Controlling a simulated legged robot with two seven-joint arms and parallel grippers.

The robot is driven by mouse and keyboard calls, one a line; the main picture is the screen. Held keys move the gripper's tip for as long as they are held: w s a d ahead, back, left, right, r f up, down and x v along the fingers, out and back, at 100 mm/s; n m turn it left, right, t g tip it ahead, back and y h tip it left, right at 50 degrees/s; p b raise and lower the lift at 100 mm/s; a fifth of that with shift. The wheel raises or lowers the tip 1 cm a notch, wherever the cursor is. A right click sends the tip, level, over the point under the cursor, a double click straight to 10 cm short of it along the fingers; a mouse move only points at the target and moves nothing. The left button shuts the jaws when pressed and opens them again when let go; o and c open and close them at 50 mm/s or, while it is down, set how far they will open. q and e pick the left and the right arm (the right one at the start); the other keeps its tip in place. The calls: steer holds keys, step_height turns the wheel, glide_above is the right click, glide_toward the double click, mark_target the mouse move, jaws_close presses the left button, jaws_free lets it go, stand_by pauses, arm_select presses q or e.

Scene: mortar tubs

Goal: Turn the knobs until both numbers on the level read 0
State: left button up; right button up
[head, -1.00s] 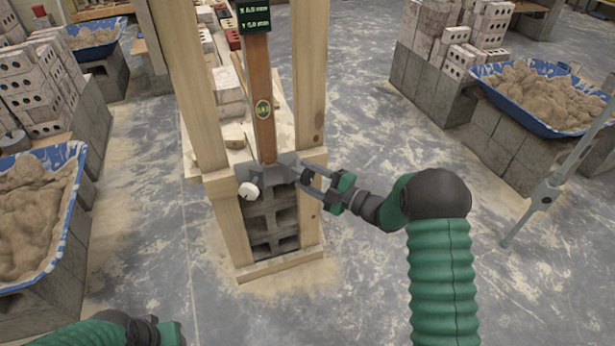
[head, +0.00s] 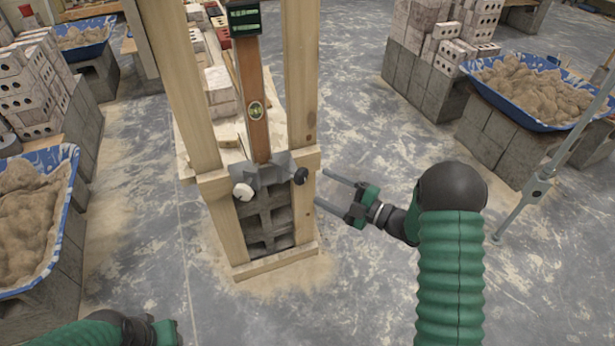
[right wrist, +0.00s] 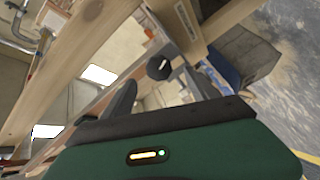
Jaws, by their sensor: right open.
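A wooden level (head: 254,100) stands upright between two timber posts, with a dark display (head: 244,17) at its top. The display's green digits are too small to read. At its foot is a grey bracket with a white knob (head: 243,192) on the left and a black knob (head: 300,176) on the right. My right gripper (head: 321,187) is open and empty, just right of the black knob and apart from it. In the right wrist view the black knob (right wrist: 158,67) shows between the fingers. My left gripper (head: 166,333) is at the bottom left edge, its fingers not clear.
The timber posts (head: 302,80) flank the level over stacked grey blocks (head: 266,220). Blue mortar tubs stand at left (head: 62,215) and right (head: 500,100). A grey metal prop (head: 538,185) leans at the right. The floor around the stand is clear.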

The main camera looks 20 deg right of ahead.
steer(key=v, duration=0.8)
steer(key=shift+s+d+p, duration=0.15)
steer(key=shift+p, duration=0.25)
steer(key=shift+f, duration=0.1)
